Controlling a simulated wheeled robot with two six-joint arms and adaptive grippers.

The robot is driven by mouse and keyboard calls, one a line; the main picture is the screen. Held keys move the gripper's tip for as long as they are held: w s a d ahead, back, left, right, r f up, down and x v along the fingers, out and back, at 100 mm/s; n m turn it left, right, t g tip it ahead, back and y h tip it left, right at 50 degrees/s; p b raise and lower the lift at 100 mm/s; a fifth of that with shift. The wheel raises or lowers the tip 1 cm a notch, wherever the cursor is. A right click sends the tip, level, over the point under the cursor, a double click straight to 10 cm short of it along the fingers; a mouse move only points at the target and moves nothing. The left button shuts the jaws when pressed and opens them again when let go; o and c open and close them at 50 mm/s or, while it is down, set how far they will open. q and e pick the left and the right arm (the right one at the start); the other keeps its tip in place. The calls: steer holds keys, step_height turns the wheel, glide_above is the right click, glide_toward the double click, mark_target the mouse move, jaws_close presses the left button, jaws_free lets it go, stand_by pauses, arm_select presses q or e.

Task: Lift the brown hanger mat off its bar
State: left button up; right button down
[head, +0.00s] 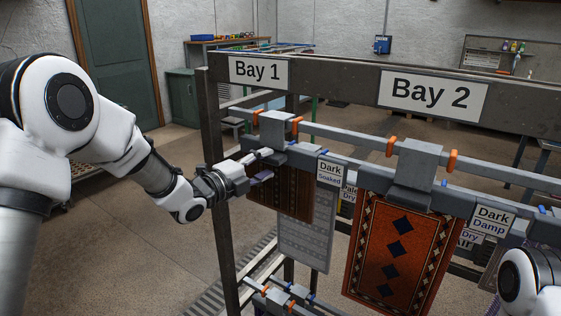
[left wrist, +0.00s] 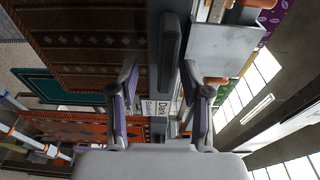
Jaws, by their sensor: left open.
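The brown patterned hanger mat (head: 283,193) hangs in Bay 1 from a grey hanger (head: 277,128) on the rail (head: 345,137). A "Dark Soaked" tag (head: 330,172) is at its right. My left gripper (head: 264,165) is at the mat's top left, by the hanger's lower bar. In the left wrist view my left gripper (left wrist: 160,68) is open, its fingers on either side of a grey bar (left wrist: 170,50). Contact cannot be told. The brown mat (left wrist: 85,40) fills the upper left there. My right gripper is not in view.
An orange-red mat (head: 403,250) hangs in Bay 2, right of the brown one. A grey mat (head: 306,235) hangs below and behind the brown mat. The rack's dark post (head: 219,180) stands close to my left wrist. Floor left of the rack is clear.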

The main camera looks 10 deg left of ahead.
arm_select(q)
steer(key=shift+w+d+r, duration=0.25)
steer(key=shift+w+d, duration=0.15)
steer(key=shift+w, duration=0.25)
steer(key=shift+s+d+r, duration=0.1)
steer(key=shift+d, duration=0.15)
steer(key=shift+s+d+r, duration=0.1)
steer(key=shift+s, duration=0.15)
steer(key=c, duration=0.6)
steer(key=shift+w+f, duration=0.2)
jaws_close()
steer(key=shift+r, duration=0.25)
